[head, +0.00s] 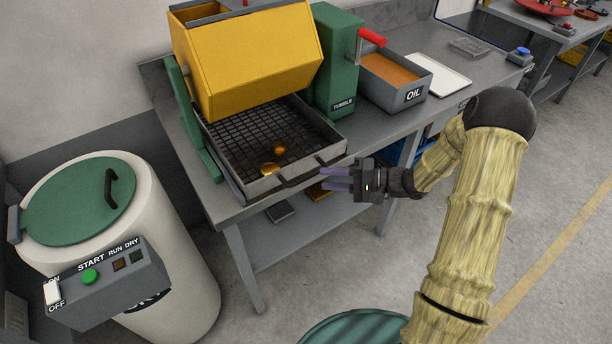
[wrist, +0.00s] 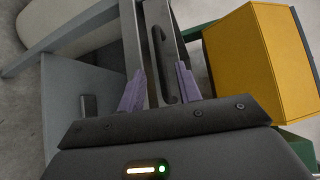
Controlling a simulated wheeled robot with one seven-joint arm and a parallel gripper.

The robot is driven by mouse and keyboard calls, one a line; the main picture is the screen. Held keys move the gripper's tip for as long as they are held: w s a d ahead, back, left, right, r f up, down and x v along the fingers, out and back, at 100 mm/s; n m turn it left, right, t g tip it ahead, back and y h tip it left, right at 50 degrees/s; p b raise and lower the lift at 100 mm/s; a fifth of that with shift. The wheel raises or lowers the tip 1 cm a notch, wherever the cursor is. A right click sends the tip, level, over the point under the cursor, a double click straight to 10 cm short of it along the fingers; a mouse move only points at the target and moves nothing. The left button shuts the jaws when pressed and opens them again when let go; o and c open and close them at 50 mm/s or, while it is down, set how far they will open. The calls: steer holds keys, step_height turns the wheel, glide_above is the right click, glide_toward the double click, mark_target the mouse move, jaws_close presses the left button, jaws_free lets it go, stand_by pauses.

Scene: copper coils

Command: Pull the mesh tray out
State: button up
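The mesh tray (head: 243,140) is a grey frame with a dark grid, lying under the yellow tumbler drum (head: 250,68) with its front rim near the bench's front edge. Two shiny copper-coloured pieces (head: 268,168) lie on the mesh. A dark bar handle (head: 312,174) is on the tray's front wall; it also shows in the wrist view (wrist: 165,65). My gripper (head: 325,179) is just in front of the handle's right end. Its purple fingers are apart and empty. In the wrist view, the handle appears between the fingers (wrist: 160,75); contact cannot be told.
A green tumbler housing (head: 333,75) with a red-handled crank (head: 371,38) stands right of the drum. An oil bin (head: 395,85) and a white tray (head: 441,75) sit further right. A white drum machine (head: 150,230) stands left.

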mark_target(310, 178)
steer(key=x, duration=0.7)
steer(key=shift+p, duration=0.3)
jaws_close()
